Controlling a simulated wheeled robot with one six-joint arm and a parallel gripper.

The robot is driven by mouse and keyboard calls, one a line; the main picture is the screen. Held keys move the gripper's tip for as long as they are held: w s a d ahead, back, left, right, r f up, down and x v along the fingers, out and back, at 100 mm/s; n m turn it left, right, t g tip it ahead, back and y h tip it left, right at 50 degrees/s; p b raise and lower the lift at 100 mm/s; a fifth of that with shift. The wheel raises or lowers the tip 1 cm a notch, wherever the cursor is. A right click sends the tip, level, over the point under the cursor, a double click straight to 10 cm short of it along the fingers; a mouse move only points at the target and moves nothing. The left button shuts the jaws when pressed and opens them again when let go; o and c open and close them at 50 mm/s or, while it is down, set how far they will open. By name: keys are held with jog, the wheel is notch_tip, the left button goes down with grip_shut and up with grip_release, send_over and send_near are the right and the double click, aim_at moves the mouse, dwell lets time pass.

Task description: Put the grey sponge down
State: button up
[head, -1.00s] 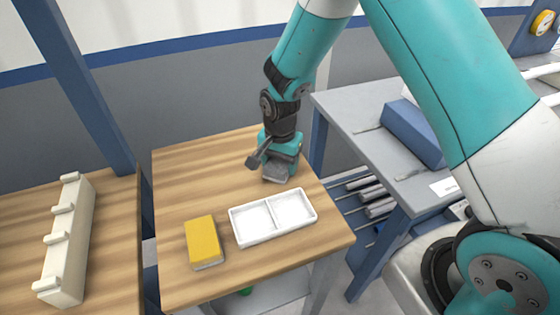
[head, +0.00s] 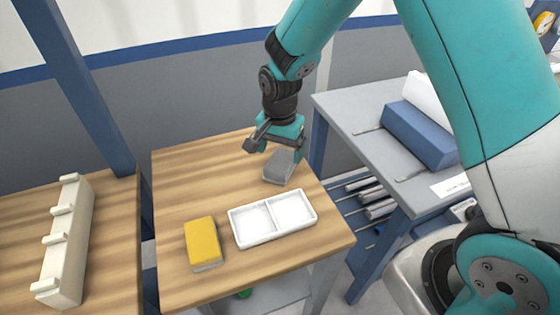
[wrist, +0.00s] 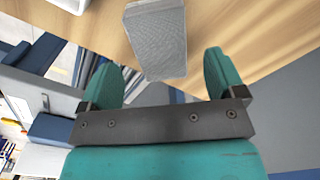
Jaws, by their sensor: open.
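The grey sponge (head: 279,167) lies on the wooden table (head: 190,172), just behind the white tray in the head view. It also shows in the wrist view (wrist: 157,40), beyond the fingertips. My gripper (head: 279,146) is above the sponge and clear of it. In the wrist view my gripper (wrist: 160,75) has its two teal fingers spread apart with nothing between them.
A white two-compartment tray (head: 236,223) stands empty in front of the sponge. A yellow sponge (head: 202,241) lies left of the tray. A cream rack (head: 66,240) is on the left table. A grey bench with a blue block (head: 419,134) is at right.

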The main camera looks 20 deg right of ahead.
aim_at(280, 162)
notch_tip(280, 162, up, 7)
jog(key=s+a+r+n+y, duration=0.1)
jog(key=s+r+n, duration=0.3)
jog(key=s, duration=0.4)
jog(key=s+a+r+n+y, duration=0.1)
jog(key=s+a+r+n, duration=0.1)
jog(key=s+r+n, duration=0.2)
jog(key=s+a+r+n+y, duration=0.1)
jog(key=s+r+n, duration=0.3)
jog(key=s+n, duration=0.4)
jog(key=s+y, duration=0.1)
jog(key=s, duration=0.3)
jog(key=shift+s+a+r, duration=0.2)
jog(key=shift+s+r, duration=0.1)
notch_tip(280, 162, up, 2)
jog(key=shift+p, duration=0.85)
jog(key=shift+o, duration=0.3)
